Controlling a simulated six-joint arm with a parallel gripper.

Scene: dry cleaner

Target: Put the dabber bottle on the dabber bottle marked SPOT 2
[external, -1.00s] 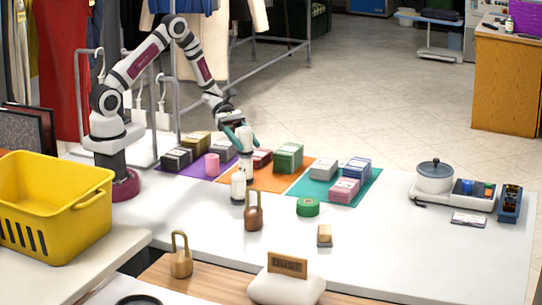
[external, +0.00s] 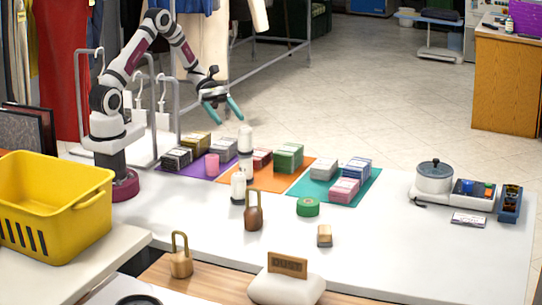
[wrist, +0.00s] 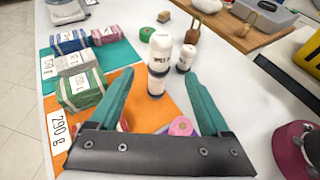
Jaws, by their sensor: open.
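One white dabber bottle (external: 246,136) stands upright on top of another white dabber bottle (external: 246,166), at the orange mat's left side. In the wrist view the upper bottle (wrist: 160,52) carries small dark lettering that I cannot read surely, and a dark band separates it from the lower bottle (wrist: 156,85). A third white dabber bottle (external: 238,188) stands alone just in front; it also shows in the wrist view (wrist: 186,58). My gripper (external: 228,117) is open and empty, above and behind the stack, clear of it. Which bottle is marked SPOT 2 is unclear.
Several labelled blocks sit on the purple mat (external: 172,168), orange mat (external: 272,184) and teal mat (external: 318,197). A pink cylinder (external: 212,164), brown padlock-like weight (external: 253,216) and green roll (external: 307,207) stand nearby.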

